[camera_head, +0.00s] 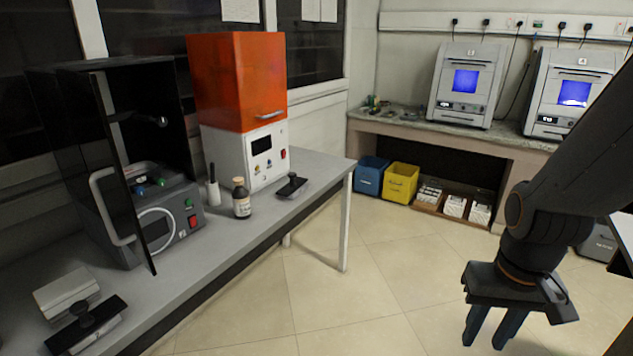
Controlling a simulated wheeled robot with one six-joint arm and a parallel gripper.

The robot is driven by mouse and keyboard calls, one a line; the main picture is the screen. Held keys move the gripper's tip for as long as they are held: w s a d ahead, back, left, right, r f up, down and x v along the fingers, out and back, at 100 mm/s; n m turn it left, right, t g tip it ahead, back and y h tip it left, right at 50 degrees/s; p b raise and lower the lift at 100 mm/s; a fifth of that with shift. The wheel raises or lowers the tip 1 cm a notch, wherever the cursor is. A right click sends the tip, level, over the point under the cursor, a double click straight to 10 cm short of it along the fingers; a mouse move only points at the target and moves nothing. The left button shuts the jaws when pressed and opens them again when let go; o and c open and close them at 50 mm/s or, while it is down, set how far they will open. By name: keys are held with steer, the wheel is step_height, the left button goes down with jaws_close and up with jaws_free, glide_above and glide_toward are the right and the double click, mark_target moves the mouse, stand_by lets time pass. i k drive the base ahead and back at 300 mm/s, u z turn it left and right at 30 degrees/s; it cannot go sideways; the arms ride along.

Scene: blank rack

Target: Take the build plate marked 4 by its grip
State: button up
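Two dark plates with raised grips lie on the grey bench (310,174). One plate (88,322) is at the near left, tilted over a pale block, with a round knob on top. The other plate (291,186) lies farther back, right of the brown bottle. No number is legible on either, so I cannot tell which is marked 4. My gripper (492,338) hangs at the lower right, over the floor, far from both plates. Its two blue-grey fingers point down with a gap between them, and nothing shows between them.
An orange-hooded printer (237,82) and a black machine with its door open (150,225) stand on the bench. A brown bottle (241,198) stands near the front edge. Blue (371,176) and yellow (400,182) bins sit by the far counter. Tiled floor between is clear.

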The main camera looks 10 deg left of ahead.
mark_target(297, 185)
steer(key=u, duration=0.05)
steer(key=i, duration=0.65)
steer(key=u, duration=0.9)
steer(key=i, duration=0.95)
steer(key=u, duration=0.15)
